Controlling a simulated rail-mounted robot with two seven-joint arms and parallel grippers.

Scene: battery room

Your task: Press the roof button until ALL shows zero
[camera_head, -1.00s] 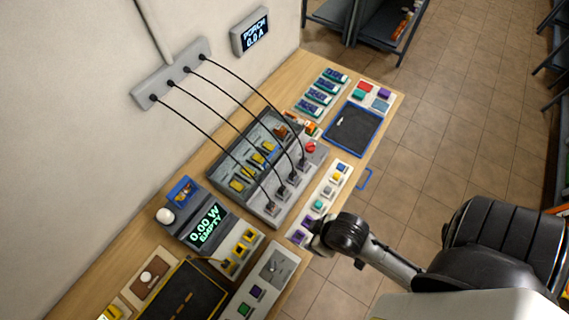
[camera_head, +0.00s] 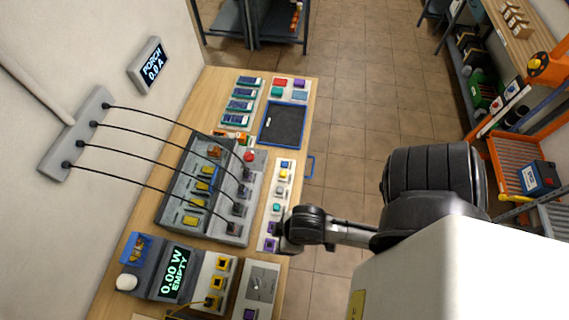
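A wall display (camera_head: 153,66) reads PORCH 0.0 A. A pale strip (camera_head: 265,226) on the bench carries a column of coloured buttons: blue, yellow (camera_head: 283,174), grey, teal and purple. Their labels are too small to read, so I cannot tell which is the roof button. My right gripper (camera_head: 280,239) is at the near end of this strip, close to the purple buttons (camera_head: 270,245). Its arm comes in from the right. The wrist hides its fingertips, so I cannot see its opening or any contact. My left gripper is not in view.
A grey panel (camera_head: 172,192) takes several black cables from a wall box (camera_head: 76,135). A second display (camera_head: 174,272) reads 0.00 W EMPTY. A blue-edged dark tray (camera_head: 283,123) lies farther along the bench. Shelving and an orange rack (camera_head: 520,165) stand right, across open floor.

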